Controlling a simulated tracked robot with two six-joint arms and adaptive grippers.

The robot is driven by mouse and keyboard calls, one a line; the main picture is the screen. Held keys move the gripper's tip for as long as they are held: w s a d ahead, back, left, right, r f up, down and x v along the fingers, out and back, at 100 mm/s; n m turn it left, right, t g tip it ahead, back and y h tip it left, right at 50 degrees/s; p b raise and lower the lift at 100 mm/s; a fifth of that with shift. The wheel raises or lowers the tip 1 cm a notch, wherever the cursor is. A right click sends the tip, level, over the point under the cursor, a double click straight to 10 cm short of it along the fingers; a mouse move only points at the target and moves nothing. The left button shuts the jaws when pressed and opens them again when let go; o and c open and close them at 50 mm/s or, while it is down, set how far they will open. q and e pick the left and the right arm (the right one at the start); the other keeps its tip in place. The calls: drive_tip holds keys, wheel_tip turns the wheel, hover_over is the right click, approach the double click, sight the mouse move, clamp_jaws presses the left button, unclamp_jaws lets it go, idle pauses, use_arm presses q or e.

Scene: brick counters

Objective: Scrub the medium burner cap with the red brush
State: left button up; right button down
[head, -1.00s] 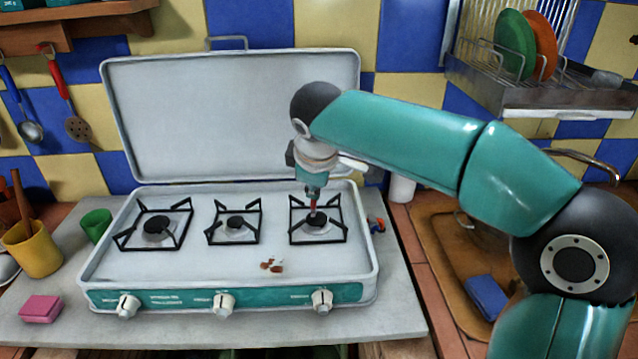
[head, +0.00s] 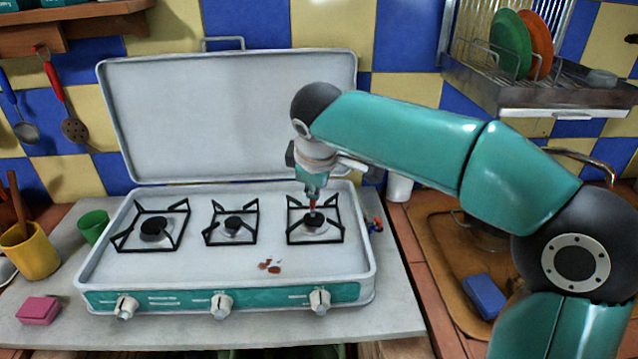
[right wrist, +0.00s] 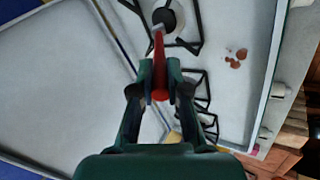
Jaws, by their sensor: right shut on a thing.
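My right gripper (head: 312,190) is shut on the red brush (head: 313,206) and points down over the right burner of the white stove (head: 190,268). The brush also shows in the right wrist view (right wrist: 159,68), its far end at the dark round burner cap (right wrist: 168,20). In the head view that cap (head: 317,221) sits inside the right black grate, between the left and middle burners' caps in size. The brush end is at or just above the cap; I cannot tell if they touch. My left gripper is out of view.
Left burner cap (head: 155,229) and middle burner cap (head: 234,224) sit in their own grates. Brown stains (head: 270,266) mark the stove's front. The raised lid (head: 230,115) stands behind. A pink sponge (head: 38,310), green cup (head: 93,226) and yellow cup (head: 33,250) stand left.

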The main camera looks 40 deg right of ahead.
drive_tip(key=shift+w+a, duration=0.15)
drive_tip(key=shift+a, duration=0.05)
drive_tip(key=shift+d, duration=0.1)
drive_tip(key=shift+s+d, duration=0.45)
drive_tip(key=shift+d, duration=0.1)
drive_tip(key=shift+w+a, duration=0.45)
drive_tip(key=shift+a, duration=0.2)
drive_tip(key=shift+s+d, duration=0.1)
drive_tip(key=shift+d, duration=0.05)
